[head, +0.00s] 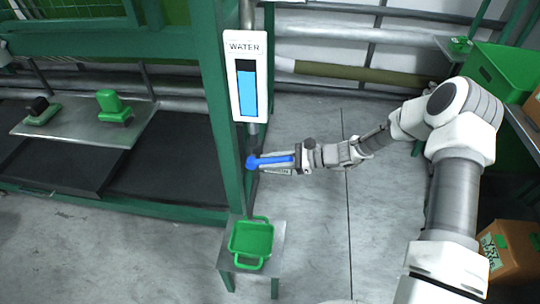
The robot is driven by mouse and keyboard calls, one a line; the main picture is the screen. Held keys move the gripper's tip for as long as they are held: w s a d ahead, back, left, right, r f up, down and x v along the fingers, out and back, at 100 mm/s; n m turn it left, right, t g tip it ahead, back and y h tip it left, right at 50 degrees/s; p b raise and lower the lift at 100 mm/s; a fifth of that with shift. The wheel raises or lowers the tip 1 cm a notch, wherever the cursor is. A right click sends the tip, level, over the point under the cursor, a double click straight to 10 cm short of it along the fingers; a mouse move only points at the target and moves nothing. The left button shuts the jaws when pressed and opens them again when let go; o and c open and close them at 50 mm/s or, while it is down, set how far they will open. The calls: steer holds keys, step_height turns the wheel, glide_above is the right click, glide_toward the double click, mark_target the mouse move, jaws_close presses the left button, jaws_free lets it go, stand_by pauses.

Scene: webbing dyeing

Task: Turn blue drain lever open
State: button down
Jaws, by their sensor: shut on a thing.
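The blue drain lever (268,161) sticks out to the right from the green machine post, below the water gauge. It lies about level in the picture. My gripper (284,163) reaches in from the right and is shut on the lever near its outer end. The fingers partly cover that end. The water gauge (247,90) shows a tall blue column behind a white frame marked WATER.
A small stand (227,258) below the lever holds a green tray (251,225). A metal shelf (75,128) with green tools is at left. Green bins (495,75) and a cardboard box (515,255) are at right. The floor between is clear.

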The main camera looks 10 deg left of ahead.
mark_target(261, 160)
steer(key=r+h+p, duration=0.1)
steer(key=p, duration=0.1)
steer(key=a+r+h+p, duration=0.1)
steer(key=h+p, duration=0.1)
steer(key=p, duration=0.1)
steer(key=r+h+p, duration=0.1)
steer(key=h+p, duration=0.1)
steer(key=shift+a+r, duration=0.1)
steer(key=shift+a, duration=0.15)
steer(key=h+p, duration=0.1)
steer(key=p, duration=0.1)
steer(key=a+h+p, duration=0.1)
steer(key=h+p, duration=0.1)
steer(key=shift+r, duration=0.15)
steer(key=shift+h+p, duration=0.3)
steer(key=shift+p, duration=0.15)
steer(key=c, duration=0.7)
jaws_free()
steer(key=v, duration=0.5)
steer(key=p+v, duration=0.1)
steer(key=v, duration=1.1)
steer(key=shift+s+r, duration=0.15)
steer(key=shift+s, duration=0.2)
